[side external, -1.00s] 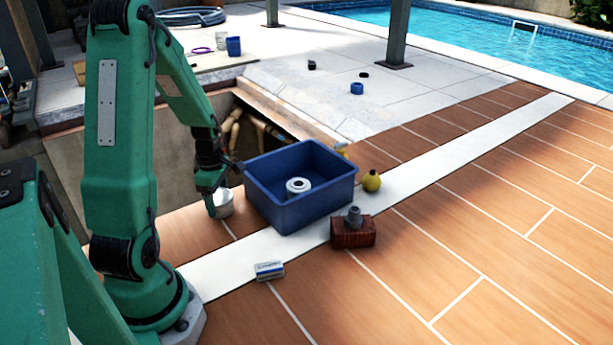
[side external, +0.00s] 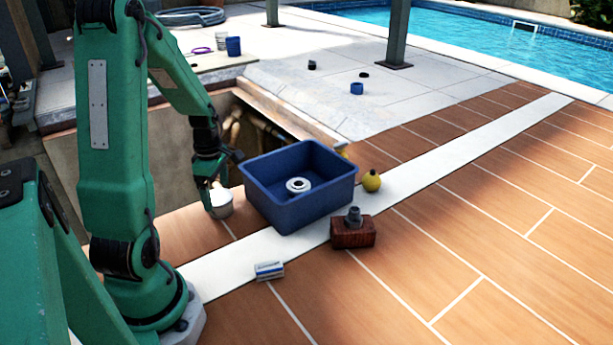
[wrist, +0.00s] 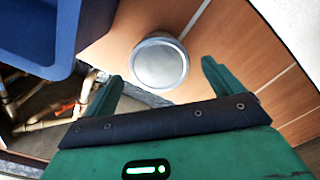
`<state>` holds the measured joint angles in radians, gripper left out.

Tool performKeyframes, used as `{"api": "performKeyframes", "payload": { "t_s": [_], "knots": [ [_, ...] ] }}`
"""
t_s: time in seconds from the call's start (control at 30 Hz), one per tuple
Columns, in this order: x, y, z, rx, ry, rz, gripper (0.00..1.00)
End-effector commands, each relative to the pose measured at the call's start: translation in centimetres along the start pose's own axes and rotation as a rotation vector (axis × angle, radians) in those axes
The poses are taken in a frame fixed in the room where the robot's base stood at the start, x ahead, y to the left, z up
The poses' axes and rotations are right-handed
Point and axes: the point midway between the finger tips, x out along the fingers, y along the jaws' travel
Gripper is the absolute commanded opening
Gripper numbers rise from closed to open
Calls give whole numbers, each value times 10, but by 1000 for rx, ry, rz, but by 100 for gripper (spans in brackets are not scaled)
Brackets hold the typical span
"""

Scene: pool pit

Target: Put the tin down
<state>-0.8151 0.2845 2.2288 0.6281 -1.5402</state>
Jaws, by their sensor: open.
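The tin (side external: 221,204) is a small pale, silvery can. It stands upright on the wood-look tiles, left of the blue crate and near the pit edge. In the wrist view its round grey lid (wrist: 159,63) shows whole, just beyond the fingertips. My gripper (side external: 207,193) is above and beside the tin in the side view, its fingers partly overlapping it there. In the wrist view my gripper (wrist: 160,80) is open, with the green fingers apart on either side and nothing held between them.
The blue crate (side external: 300,212) holds a white ring (side external: 298,185). A yellow ball-like object (side external: 372,181), a brick-coloured block with a grey fitting (side external: 352,231) and a small white-blue box (side external: 269,270) lie around it. The open pit (side external: 170,160) with pipes lies behind. The tiles at right are clear.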

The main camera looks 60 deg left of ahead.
Motion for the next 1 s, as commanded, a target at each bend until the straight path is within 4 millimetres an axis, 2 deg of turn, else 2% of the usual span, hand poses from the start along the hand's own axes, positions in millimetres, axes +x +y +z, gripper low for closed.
{"api": "performKeyframes", "payload": {
  "t_s": [0.3,0.5,0.7,1.0],
  "knots": [
    [-50,1,0,0,0,5,92],
    [-77,0,0,0,0,2,92],
    [-90,0,0,0,0,1,92],
    [-92,0,0,0,0,-1,92]
  ]
}}
